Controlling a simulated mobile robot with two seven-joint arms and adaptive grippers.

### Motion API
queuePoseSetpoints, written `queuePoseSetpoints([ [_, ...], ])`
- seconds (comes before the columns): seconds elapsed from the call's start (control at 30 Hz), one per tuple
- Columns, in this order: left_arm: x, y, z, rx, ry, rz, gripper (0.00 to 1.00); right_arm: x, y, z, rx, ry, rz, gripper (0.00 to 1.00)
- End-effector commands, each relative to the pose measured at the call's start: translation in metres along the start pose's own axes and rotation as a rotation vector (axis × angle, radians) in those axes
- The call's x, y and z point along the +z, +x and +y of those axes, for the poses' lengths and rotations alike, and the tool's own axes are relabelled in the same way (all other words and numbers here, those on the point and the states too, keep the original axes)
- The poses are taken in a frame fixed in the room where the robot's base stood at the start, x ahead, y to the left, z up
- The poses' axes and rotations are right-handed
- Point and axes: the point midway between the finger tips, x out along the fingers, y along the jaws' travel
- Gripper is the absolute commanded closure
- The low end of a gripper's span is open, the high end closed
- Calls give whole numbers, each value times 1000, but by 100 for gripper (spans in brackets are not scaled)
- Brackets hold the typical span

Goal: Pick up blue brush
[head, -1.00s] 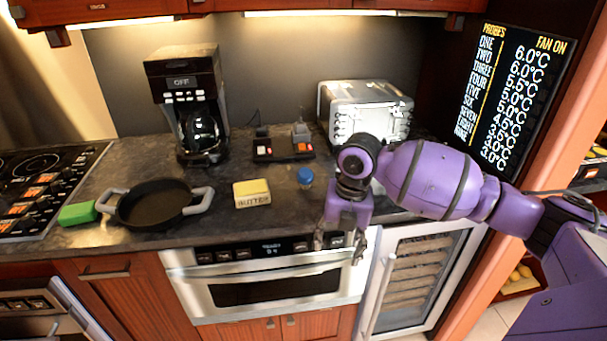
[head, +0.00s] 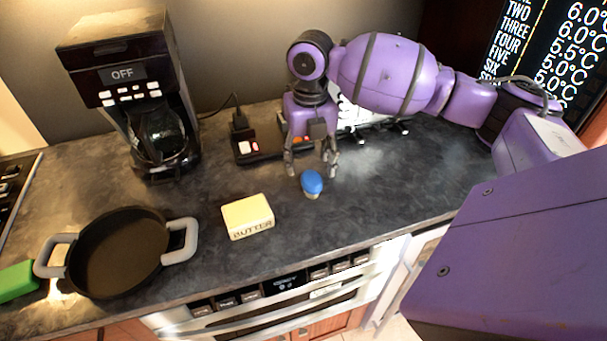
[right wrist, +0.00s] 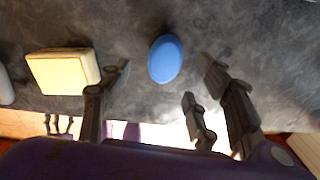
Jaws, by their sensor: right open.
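The blue brush (head: 312,183) stands on the dark countertop, with a round blue top and a pale base just showing below it. My right gripper (head: 312,172) is open above and just behind the brush in the head view, with its fingers pointing down and nothing between them. In the right wrist view the blue brush (right wrist: 165,59) lies beyond the open fingertips of the right gripper (right wrist: 160,80), sideways between the two sides, and looks apart from them. My left gripper is not in view.
A butter block (head: 248,216) sits left of the brush. A black pan (head: 117,252) with grey handles and a green item (head: 17,281) are farther left. A coffee maker (head: 135,90) and a power strip (head: 255,150) stand behind. The counter (head: 400,195) right of the brush is clear.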

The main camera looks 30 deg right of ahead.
Motion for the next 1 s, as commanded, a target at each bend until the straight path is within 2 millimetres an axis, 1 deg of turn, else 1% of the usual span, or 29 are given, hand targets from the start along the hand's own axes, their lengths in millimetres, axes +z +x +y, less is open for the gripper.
queuePoseSetpoints([
  [0.03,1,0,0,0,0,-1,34,-1,8,0,-1,0,5,43],
  [0.1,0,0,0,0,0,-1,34,-1,15,0,1,0,4,43],
  [0.27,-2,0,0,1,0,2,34,1,28,-2,1,1,3,43],
  [0.5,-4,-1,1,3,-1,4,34,4,62,-4,1,0,1,43],
  [0.6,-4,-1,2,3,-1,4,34,4,69,-4,2,-1,-1,43],
  [0.77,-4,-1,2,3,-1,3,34,4,69,-4,1,-1,-1,43],
  [0.87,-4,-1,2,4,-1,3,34,4,69,-4,1,-1,-1,54],
  [1.0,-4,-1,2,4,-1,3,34,4,69,-4,1,-1,-1,72],
])
